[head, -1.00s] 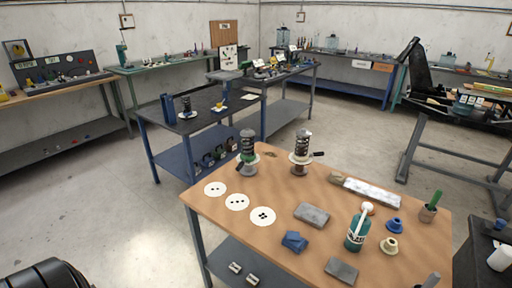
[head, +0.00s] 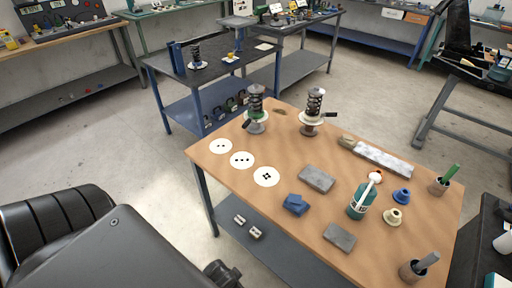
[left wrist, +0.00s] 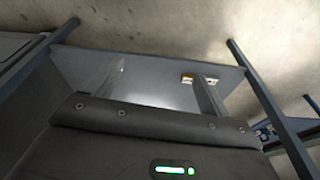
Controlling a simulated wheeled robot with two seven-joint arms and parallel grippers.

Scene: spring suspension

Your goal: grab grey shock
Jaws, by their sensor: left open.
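The right one (head: 314,104) has a dark grey coil and a pale collar. In the head view only my left arm shows at the lower left. My right gripper is not in view.
A dark bench (head: 215,66) with another shock (head: 196,57) stands behind. Floor to the left is clear.

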